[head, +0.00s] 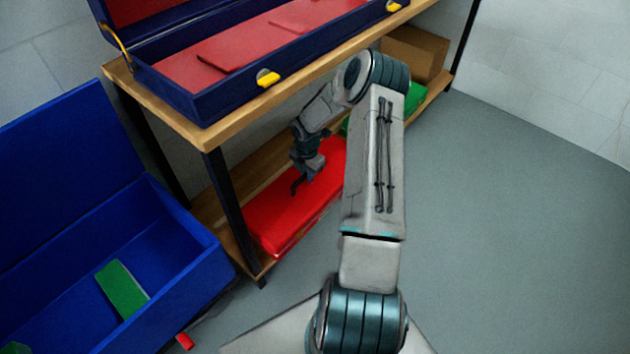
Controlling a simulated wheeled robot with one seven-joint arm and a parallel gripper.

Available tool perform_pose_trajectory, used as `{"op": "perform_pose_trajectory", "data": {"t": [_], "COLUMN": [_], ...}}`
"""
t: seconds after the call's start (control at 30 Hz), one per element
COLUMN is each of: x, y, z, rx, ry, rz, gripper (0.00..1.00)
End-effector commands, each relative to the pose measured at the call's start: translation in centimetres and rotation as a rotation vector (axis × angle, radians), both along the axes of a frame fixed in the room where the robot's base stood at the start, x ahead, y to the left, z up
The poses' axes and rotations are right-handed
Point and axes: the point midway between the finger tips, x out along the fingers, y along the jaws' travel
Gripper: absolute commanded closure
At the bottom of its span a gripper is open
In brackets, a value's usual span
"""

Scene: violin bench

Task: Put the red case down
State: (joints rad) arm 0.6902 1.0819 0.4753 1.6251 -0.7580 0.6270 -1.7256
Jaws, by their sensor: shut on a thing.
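The red case (290,211) is a long red box at the lower shelf (207,205) of the bench, near its left end. My gripper (297,188) reaches down to the top of the case and is shut on it. The fingertips are small and dark here, so the exact part they grip is hard to see. My arm hides the right end of the case. I cannot tell whether the case rests fully on the shelf or is slightly raised.
An open blue case with red lining (215,100) lies on the bench top (290,88). A large open blue box (190,270) with a green block (122,288) stands at left. A cardboard box (415,52) and a green item (414,97) are on the lower shelf. Floor at right is clear.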

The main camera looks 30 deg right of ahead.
Motion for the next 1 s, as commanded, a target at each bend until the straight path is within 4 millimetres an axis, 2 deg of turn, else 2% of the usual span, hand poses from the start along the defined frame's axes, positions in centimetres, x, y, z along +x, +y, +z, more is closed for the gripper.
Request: {"op": "perform_pose_trajectory", "data": {"t": [0.03,0.2,0.4,0.67,0.9,1.0], "x": [1.1,3.8,6.0,6.6,6.5,6.6], "y": [0.2,0.6,0.9,1.0,1.0,0.9], "z": [-0.8,-2.5,-3.6,-4.3,-7.4,-7.9], "rx": [-0.002,-0.001,-0.001,-0.001,0.0,-0.001], "ry": [-0.004,-0.004,-0.004,-0.003,-0.001,-0.003], "rz": [0.001,-0.002,-0.006,-0.007,-0.008,-0.007], "gripper": [1.0,1.0,1.0,1.0,1.0,1.0]}}
